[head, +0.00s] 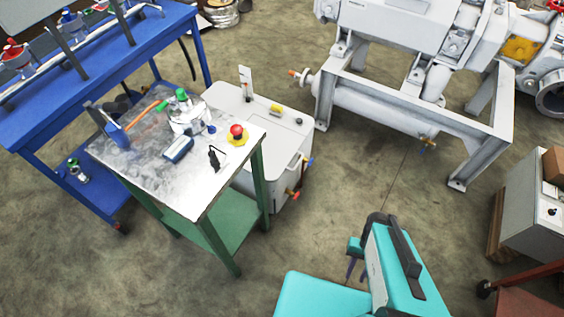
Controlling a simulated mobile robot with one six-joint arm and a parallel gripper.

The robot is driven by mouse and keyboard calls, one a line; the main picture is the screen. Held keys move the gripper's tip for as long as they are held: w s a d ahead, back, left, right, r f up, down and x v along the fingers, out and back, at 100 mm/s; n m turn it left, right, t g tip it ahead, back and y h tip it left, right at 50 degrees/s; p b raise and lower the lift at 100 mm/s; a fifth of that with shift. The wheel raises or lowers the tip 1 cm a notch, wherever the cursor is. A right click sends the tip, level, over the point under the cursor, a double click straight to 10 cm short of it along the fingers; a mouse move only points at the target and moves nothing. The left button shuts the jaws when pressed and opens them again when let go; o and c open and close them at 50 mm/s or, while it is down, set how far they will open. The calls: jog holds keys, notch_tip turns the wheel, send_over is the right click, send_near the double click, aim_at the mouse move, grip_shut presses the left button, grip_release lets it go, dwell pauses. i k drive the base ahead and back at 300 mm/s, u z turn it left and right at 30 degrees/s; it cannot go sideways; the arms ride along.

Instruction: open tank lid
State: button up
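A pale grey tank (280,178) stands on the floor behind and to the right of the small metal-topped table. Its flat lid (262,102) looks closed and has a small yellow item and dark knobs on top. The tank's left part is hidden by the table. My gripper (355,270) is at the end of my teal arm, at the lower middle right, well apart from the tank. Its two dark fingers point down with a gap between them, and nothing shows in them.
The small table (160,185) holds an emergency button (237,133), a kettle-like vessel (188,115) and tools. A blue workbench (100,75) is at the left. A large grey machine on a frame (400,110) stands at the upper right. Floor between tank and gripper is clear.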

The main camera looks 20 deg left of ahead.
aim_at(280, 146)
jog(key=u, duration=0.9)
